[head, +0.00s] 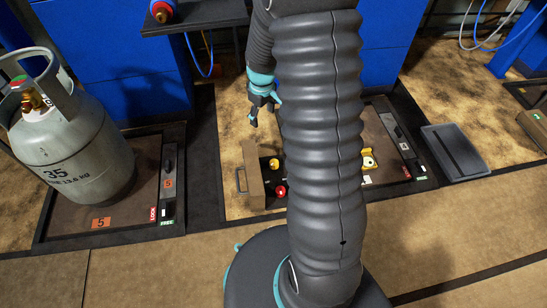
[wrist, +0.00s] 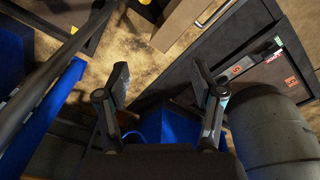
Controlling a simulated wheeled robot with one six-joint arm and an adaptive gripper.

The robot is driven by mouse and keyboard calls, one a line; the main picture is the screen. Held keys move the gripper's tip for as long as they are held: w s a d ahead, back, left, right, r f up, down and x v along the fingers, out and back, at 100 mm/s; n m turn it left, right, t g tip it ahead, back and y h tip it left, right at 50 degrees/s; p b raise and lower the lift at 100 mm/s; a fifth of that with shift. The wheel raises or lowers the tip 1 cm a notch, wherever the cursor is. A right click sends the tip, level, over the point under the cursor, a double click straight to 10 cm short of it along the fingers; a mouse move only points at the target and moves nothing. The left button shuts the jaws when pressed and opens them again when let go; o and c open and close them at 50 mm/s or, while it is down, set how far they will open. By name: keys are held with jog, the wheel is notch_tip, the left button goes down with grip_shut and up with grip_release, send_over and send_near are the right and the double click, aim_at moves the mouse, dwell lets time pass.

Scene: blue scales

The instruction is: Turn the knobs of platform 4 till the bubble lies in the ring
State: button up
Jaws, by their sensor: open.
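Platform 4 (head: 388,118) is a dark-framed plate right of my arm in the head view, with a "4" label and red and green tags. My arm hides much of it. A yellow bubble level (head: 369,160) shows just right of my arm; its bubble is too small to read. A red knob (head: 280,191) and a yellow knob (head: 273,163) show left of my arm, probably on this platform. My gripper (head: 265,112) is open and empty, above the floor and behind the knobs. Its spread fingers also show in the wrist view (wrist: 160,82).
A grey gas cylinder (head: 72,142) marked 35 stands on platform 5 (head: 148,200) at left. A brown case (head: 252,175) with a handle is beside the knobs. A grey tray (head: 455,150) lies at right. A dark shelf (head: 195,17) and blue cabinets (head: 125,60) stand behind.

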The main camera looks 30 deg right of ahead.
jog(key=w+d+f+n+p, duration=0.1)
jog(key=w+d+f+n, duration=0.2)
jog(key=f, duration=0.8)
jog(key=g+p, duration=0.1)
send_over(274, 163)
notch_tip(274, 163, down, 9)
jog(key=f, duration=0.9)
jog(key=f+b, duration=0.1)
jog(key=f, duration=0.4)
jog(key=shift+d+f, duration=0.2)
jog(key=shift+d, duration=0.05)
jog(key=c, duration=1.1)
jog(key=shift+c, duration=0.2)
jog(key=m+b, duration=0.3)
jog(key=m, duration=0.1)
jog(key=shift+a+f, duration=0.1)
jog(key=m+b, duration=0.2)
jog(key=m, duration=0.3)
jog(key=shift+a+m, duration=0.1)
jog(key=shift+m, duration=0.2)
